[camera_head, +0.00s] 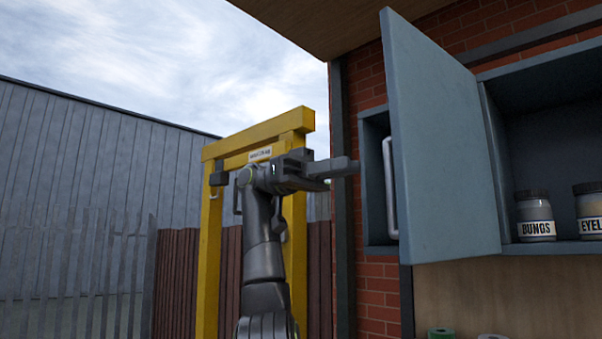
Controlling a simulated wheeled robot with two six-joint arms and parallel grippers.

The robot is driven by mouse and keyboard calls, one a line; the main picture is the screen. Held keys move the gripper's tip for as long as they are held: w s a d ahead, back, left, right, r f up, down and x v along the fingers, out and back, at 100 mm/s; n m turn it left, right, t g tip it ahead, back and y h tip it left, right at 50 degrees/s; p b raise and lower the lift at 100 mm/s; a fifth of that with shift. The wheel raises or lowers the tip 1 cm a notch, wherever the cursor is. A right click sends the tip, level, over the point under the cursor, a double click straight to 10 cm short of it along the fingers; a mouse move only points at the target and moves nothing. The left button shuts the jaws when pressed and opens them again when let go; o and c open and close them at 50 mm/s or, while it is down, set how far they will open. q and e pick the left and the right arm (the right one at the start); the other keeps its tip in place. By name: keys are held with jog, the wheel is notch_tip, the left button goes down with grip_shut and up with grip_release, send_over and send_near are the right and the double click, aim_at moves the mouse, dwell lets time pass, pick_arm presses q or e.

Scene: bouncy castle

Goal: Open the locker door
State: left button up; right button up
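The locker door (445,150) is a flat blue-grey panel, swung well out from the wall locker (490,150). Its silver bar handle (390,187) runs upright on the door's left-hand face. My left gripper (345,168) is raised to the left of the door and points right toward the handle. A gap shows between its fingertips and the handle, so it is not touching it. The fingers are seen nearly edge-on, so their opening is unclear. My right gripper is out of view.
Inside the locker stand a jar labelled BUNGS (535,217) and a second jar (588,210), partly cut off. A yellow frame (208,270) stands behind my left arm. A brick wall (375,290) and dark post (342,220) lie left of the locker.

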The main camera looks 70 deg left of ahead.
pick_arm(q)
jog(key=p+v, duration=0.5)
jog(key=v, duration=0.3)
jog(key=shift+a, duration=0.3)
jog(key=shift+s, duration=0.15)
